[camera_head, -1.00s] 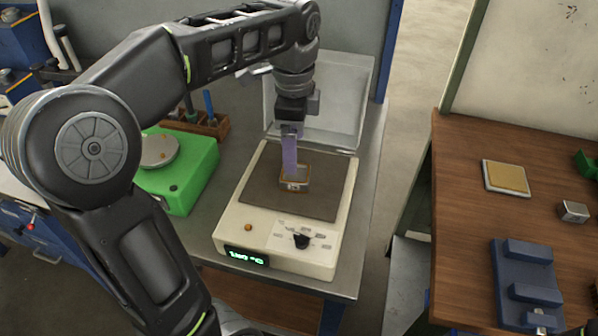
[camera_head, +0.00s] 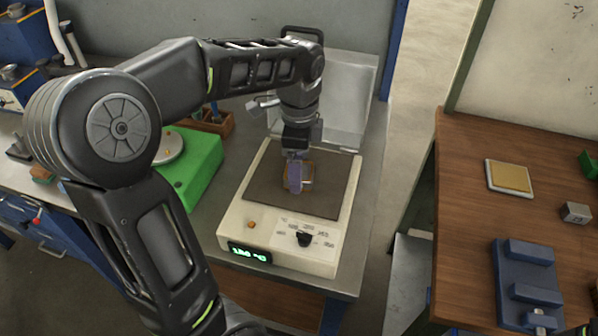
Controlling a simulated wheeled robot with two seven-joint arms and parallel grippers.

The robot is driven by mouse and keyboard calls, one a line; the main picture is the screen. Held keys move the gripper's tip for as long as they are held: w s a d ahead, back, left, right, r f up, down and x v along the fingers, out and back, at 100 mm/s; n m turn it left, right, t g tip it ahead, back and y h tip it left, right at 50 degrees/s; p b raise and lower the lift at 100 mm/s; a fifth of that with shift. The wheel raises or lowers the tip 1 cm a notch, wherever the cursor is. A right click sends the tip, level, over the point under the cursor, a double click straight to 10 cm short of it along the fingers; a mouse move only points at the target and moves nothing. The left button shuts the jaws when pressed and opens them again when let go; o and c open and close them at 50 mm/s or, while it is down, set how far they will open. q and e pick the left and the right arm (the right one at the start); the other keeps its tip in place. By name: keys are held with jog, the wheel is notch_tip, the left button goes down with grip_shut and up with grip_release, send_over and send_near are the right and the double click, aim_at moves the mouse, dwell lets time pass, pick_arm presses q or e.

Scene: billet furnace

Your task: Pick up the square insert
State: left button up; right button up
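A small square block with an orange-brown rim (camera_head: 308,179), which looks like the square insert, sits on the dark plate of the white heating unit (camera_head: 232,222). My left gripper (camera_head: 295,186) reaches down over it from above, its purple-tinted finger in front of the block's left and middle parts. The finger hides much of the block, and I cannot tell whether the fingers are closed on it. The block appears to rest on the plate. My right gripper is not in view.
The unit's clear lid (camera_head: 345,95) stands open behind the arm. A green device (camera_head: 195,175) is at left. The wooden table (camera_head: 460,210) at right holds a blue fixture (camera_head: 525,275), a small metal block (camera_head: 575,212) and a yellow-topped pad (camera_head: 509,177).

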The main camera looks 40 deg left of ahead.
pick_arm(q)
jog(key=shift+f, duration=0.55)
jog(key=shift+c, duration=0.4)
grip_shut()
dwell(0.5)
jog(key=shift+r, duration=0.1)
